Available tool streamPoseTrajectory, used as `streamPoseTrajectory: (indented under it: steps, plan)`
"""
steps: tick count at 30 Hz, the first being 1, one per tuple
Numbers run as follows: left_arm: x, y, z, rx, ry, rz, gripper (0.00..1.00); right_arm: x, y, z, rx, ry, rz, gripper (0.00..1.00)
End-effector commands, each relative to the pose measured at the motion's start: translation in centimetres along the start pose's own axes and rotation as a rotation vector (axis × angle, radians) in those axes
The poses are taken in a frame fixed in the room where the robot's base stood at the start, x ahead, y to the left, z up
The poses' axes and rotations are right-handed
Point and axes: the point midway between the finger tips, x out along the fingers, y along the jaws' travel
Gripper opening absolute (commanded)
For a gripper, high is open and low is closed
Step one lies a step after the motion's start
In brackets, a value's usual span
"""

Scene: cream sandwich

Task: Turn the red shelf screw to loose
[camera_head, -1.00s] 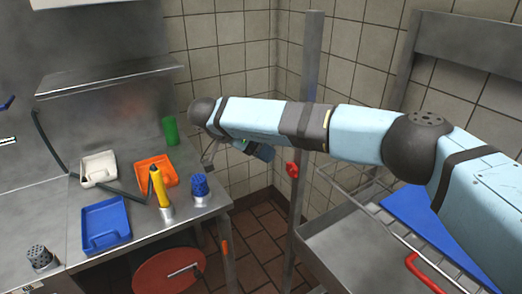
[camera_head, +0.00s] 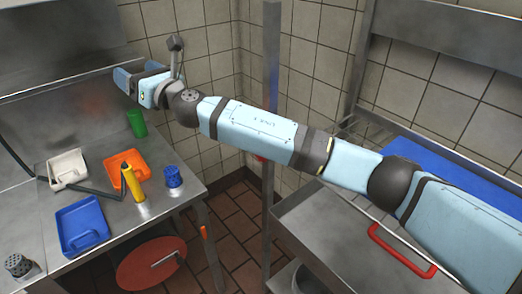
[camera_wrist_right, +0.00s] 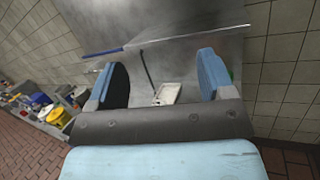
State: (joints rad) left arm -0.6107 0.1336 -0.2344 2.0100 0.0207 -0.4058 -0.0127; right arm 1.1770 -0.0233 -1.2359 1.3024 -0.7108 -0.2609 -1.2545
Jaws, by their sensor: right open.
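The red shelf screw (camera_head: 260,157) is almost fully hidden behind my right arm in the head view. Only a small bit of red shows beside the upright metal post (camera_head: 271,120); its turn position cannot be seen. My right gripper (camera_head: 124,79) is in the upper left, in front of the steel back panel, well left of the post. It is open and empty, with its blue fingers spread in the right wrist view (camera_wrist_right: 163,75). The screw is not visible in that wrist view. My left gripper is not in view.
The steel worktop holds a white tray (camera_head: 68,165), an orange tray (camera_head: 112,167), a blue tray (camera_head: 68,212), a green cup (camera_head: 137,123), a yellow bottle (camera_head: 132,186) and a blue-topped item (camera_head: 173,177). A steel cart with a red handle (camera_head: 402,253) stands right.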

Motion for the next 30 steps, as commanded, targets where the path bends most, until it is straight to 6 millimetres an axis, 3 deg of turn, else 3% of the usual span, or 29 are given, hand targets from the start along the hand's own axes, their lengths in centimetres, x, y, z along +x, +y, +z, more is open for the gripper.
streamPoseTrajectory:
  steps: [1,4,7,10,15,19,23,30]
  plan:
    - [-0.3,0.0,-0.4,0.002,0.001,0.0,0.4,-0.6,-2.3,0.9,0.101,-0.027,-0.129,0.75]
    - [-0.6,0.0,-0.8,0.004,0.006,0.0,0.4,-2.9,-7.4,1.3,0.304,-0.048,-0.415,0.75]
    - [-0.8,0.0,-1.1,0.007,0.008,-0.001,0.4,-6.4,-11.7,0.1,0.493,-0.016,-0.701,0.75]
    - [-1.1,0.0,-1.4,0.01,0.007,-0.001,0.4,-10.8,-14.5,-2.0,0.66,0.069,-0.981,0.75]
    - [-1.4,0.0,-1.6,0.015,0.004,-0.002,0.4,-18.5,-15.6,-5.5,0.858,0.296,-1.374,0.75]
    - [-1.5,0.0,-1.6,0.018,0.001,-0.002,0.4,-22.6,-14.8,-6.8,0.926,0.456,-1.551,0.75]
    - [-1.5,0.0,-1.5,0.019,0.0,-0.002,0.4,-24.5,-14.2,-7.2,0.947,0.542,-1.63,0.75]
    - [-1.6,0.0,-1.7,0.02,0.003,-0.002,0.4,-25.1,-15.5,-9.3,0.949,0.559,-1.647,0.75]
